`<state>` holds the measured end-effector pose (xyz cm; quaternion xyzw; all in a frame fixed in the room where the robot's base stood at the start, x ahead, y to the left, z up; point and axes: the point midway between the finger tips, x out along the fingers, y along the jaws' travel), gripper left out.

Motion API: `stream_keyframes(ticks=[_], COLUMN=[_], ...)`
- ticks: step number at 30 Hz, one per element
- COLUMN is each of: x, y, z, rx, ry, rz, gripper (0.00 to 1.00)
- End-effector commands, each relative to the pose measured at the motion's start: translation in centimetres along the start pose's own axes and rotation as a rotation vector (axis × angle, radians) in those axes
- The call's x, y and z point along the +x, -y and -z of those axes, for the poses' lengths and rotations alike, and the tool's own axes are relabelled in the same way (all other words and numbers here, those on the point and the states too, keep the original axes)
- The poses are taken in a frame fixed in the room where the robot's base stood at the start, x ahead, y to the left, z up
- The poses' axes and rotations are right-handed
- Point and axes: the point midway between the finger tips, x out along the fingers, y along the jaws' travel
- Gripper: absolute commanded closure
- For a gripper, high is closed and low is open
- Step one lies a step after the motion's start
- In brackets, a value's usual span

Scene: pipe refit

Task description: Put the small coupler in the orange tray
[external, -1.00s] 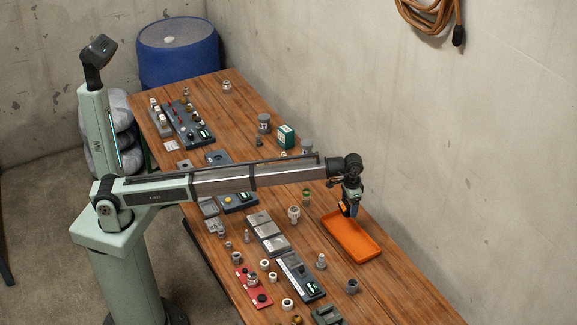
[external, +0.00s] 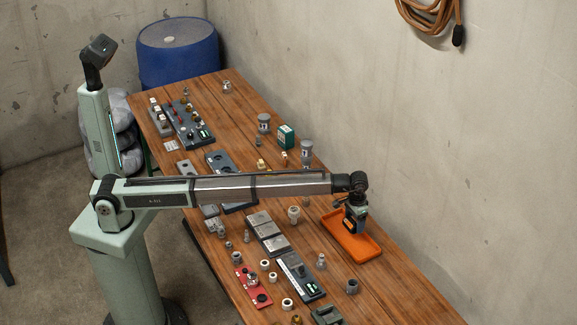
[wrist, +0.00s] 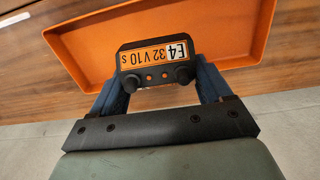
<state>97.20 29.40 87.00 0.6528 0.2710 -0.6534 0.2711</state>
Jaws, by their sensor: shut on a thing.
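The orange tray (external: 367,247) lies on the wooden bench at the wall side; in the wrist view its orange floor and rim (wrist: 235,45) fill the area behind the held part. My gripper (external: 355,224) is over the tray. It is shut on the small coupler (wrist: 155,57), a dark part with two round knobs and an orange-and-white label reading "E4 32 V10 s". The coupler sits between the two blue fingers, and the tray floor shows beyond it. I cannot tell its exact height above the floor. In the external view the coupler is hidden or too small to make out.
A pale fitting (external: 294,214) stands left of the tray. Grey fittings (external: 321,261) and (external: 352,286) stand in front of it. Grey plates (external: 266,233), a dark panel (external: 300,277) and a red plate (external: 253,287) lie farther left. The bench right of the tray is bare.

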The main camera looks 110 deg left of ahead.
Motion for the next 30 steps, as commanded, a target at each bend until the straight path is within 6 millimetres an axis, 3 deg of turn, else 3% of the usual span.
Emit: stream_keyframes(ticks=[13, 26, 27, 30], x=[4.3, 4.9, 4.9, 4.8], y=[0.0, 0.0, 0.0, 0.0], z=[0.0, 0.0, 0.0, 0.0], rx=[0.001, 0.001, 0.001, 0.001], ry=[0.0, -0.001, -0.001, -0.001], rz=[0.0, 0.0, -0.001, -0.001], gripper=[0.53, 0.53, 0.19, 0.09])
